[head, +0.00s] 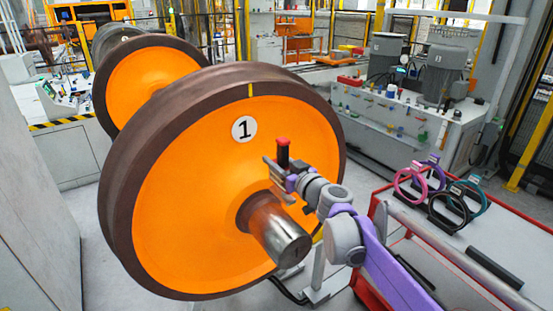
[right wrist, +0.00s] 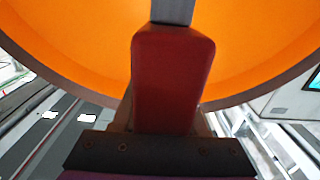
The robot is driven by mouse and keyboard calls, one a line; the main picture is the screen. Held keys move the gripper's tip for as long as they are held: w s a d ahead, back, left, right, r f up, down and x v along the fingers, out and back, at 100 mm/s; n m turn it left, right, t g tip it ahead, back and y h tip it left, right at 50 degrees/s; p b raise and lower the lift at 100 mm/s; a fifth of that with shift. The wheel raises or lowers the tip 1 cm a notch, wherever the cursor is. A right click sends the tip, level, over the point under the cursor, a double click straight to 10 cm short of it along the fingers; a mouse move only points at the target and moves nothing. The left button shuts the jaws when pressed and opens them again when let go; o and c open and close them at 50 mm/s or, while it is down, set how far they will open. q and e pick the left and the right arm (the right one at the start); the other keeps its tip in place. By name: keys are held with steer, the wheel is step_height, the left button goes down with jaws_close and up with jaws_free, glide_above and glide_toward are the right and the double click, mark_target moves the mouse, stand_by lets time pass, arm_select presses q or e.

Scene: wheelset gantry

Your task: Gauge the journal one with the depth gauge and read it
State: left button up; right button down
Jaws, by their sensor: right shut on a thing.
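The wheel marked 1 (head: 215,200) is a large orange disc with a brown rim. Its bare steel journal (head: 278,232) sticks out from the hub towards the right. My right gripper (head: 285,178) is shut on the depth gauge, a black tool with a red top (head: 283,150), held upright above the journal and in front of the orange face. I cannot tell whether they touch. In the right wrist view the gauge's red part (right wrist: 173,75) fills the middle, with a grey bar (right wrist: 172,10) beyond it. No reading is visible. My left gripper is out of view.
A red-edged cart (head: 470,240) at the right carries several ring-shaped gauges, pink (head: 408,181) and black (head: 449,211) among them. A second orange wheel (head: 150,85) stands behind. A machine bench (head: 400,120) is at the back right.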

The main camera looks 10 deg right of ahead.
mark_target(274, 186)
step_height(274, 186, down, 3)
steer(key=shift+w, duration=0.15)
steer(key=shift+f, duration=1.15)
steer(key=shift+f, duration=2.25)
stand_by(0.4)
steer(key=shift+r, duration=0.15)
stand_by(0.6)
steer(key=shift+r, duration=4.4)
steer(key=shift+f, duration=0.1)
